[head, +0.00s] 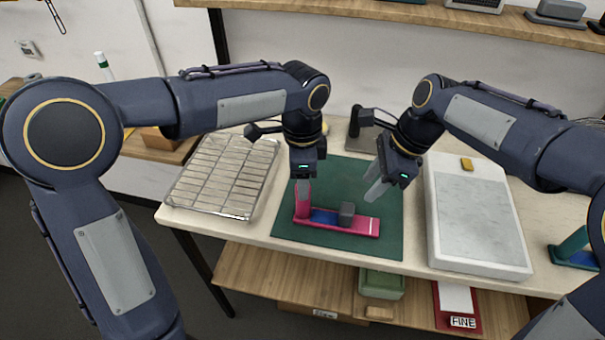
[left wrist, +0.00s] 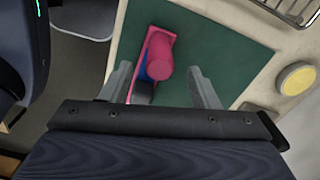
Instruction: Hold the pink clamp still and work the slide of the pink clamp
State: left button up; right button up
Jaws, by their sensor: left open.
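The pink clamp (head: 352,226) lies on a green mat (head: 290,244), with a pink upright post at its left end, a blue slide (head: 324,215) and a dark grey block (head: 347,211) on its bed. My left gripper (head: 302,186) is open at the post, pointing down. In the left wrist view the clamp (left wrist: 159,60) shows end-on, its round post between the spread fingers of my left gripper (left wrist: 161,70), with gaps on both sides. My right gripper (head: 375,184) is open and empty, above the mat to the right of the grey block, not touching the clamp.
A wire rack tray (head: 222,178) stands left of the mat. A white slab with a grey top (head: 475,220) stands to its right, with a green and blue object (head: 574,246) farther right. A lower shelf holds a green box (head: 381,284). The mat's front is clear.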

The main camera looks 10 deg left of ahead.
aim_at(305, 214)
pick_arm(q)
notch_tip(305, 214, down, 8)
jog(key=shift+r, duration=0.1)
dwell(0.4)
jog(key=c, duration=1.1)
grip_shut()
pick_arm(e)
jog(key=o, duration=0.3)
jog(key=shift+s+d+r+m, duration=0.1)
jog(key=shift+s+r+m, duration=0.05)
jog(key=shift+m, duration=0.15)
jog(key=shift+o, duration=0.9)
jog(key=shift+s+d+r+m, duration=0.1)
jog(key=shift+s+m, duration=0.05)
jog(key=shift+m, duration=0.25)
pick_arm(q)
jog(key=shift+d, duration=0.1)
pick_arm(e)
jog(key=shift+t+y, duration=0.3)
jog(key=x, duration=1.2)
jog(key=shift+d, duration=0.1)
